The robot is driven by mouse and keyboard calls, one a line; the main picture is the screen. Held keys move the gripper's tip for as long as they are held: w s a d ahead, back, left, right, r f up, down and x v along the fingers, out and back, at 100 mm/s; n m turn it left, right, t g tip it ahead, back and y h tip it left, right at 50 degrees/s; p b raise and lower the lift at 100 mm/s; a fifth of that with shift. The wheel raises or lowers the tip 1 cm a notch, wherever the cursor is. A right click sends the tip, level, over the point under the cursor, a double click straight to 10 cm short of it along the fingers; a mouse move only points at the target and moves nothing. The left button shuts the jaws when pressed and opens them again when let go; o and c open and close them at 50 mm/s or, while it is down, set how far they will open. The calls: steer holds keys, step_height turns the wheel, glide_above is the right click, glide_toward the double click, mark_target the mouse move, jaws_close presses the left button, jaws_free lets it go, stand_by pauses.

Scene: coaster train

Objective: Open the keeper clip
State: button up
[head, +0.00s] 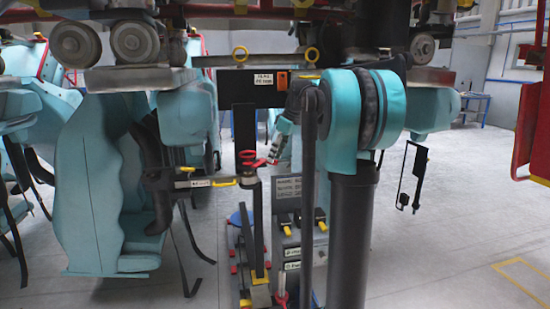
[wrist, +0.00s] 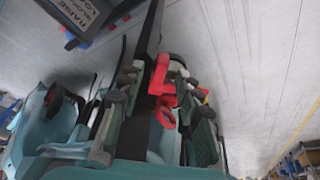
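Contact between the fingers and the red part cannot be made out.
Teal train seats (head: 95,185) hang at the left, with loose straps. A labelled panel (head: 287,205) stands behind the post. Open grey floor (head: 440,240) lies at the right.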

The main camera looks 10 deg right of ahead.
steer(key=v, duration=1)
steer(key=shift+r, duration=0.25)
steer(key=shift+s+d, duration=0.1)
steer(key=shift+d, duration=0.05)
steer(key=s+a+f+m+h, duration=0.1)
steer(key=s+f+m, duration=0.1)
steer(key=s+f, duration=0.35)
steer(key=s+a+f+m, duration=0.1)
steer(key=s+a+f, duration=0.15)
steer(key=f, duration=0.65)
steer(key=s+a+f+m+h, duration=0.1)
steer(key=s+f+m, duration=0.1)
steer(key=s+f, duration=0.45)
steer(key=s+f+m+t+h, duration=0.1)
steer(key=s+f+m, duration=0.3)
steer(key=s+f, duration=1.3)
steer(key=shift+s+a+f+m, duration=0.25)
steer(key=shift+a+f+m, duration=0.05)
steer(key=shift+f, duration=0.65)
